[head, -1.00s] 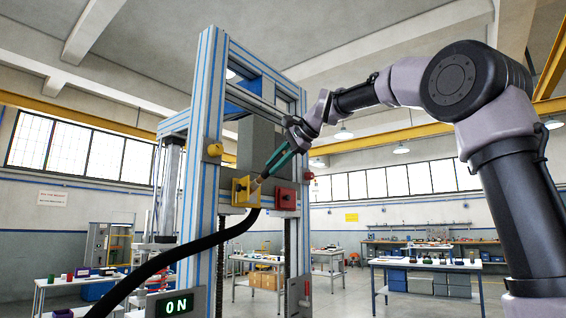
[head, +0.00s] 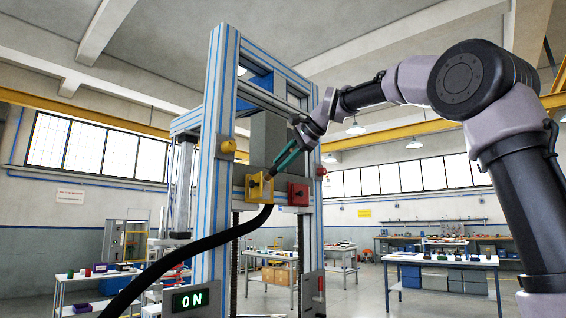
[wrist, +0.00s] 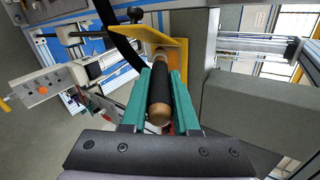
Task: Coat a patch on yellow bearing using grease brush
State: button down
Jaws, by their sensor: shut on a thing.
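The yellow bearing (head: 260,188) is a square yellow block on the front of the blue-edged test frame; its yellow plate (wrist: 176,55) also shows in the wrist view. My gripper (head: 274,172) has teal fingers and is shut on the grease brush (wrist: 159,95), a dark handle with a wood-coloured end. The fingers lie along both sides of the handle in the wrist view. The brush points down and left at the bearing in the head view. Its far end overlaps the bearing in the picture; I cannot tell whether the bristles touch it.
A red block (head: 298,193) sits just right of the bearing on the frame. A yellow knob (head: 228,147) is on the upright (head: 213,120) above left. A thick black hose (head: 190,250) runs up to the bearing area. An ON display (head: 188,301) is below.

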jog(key=shift+w+a, duration=0.4)
jog(key=shift+a, duration=0.1)
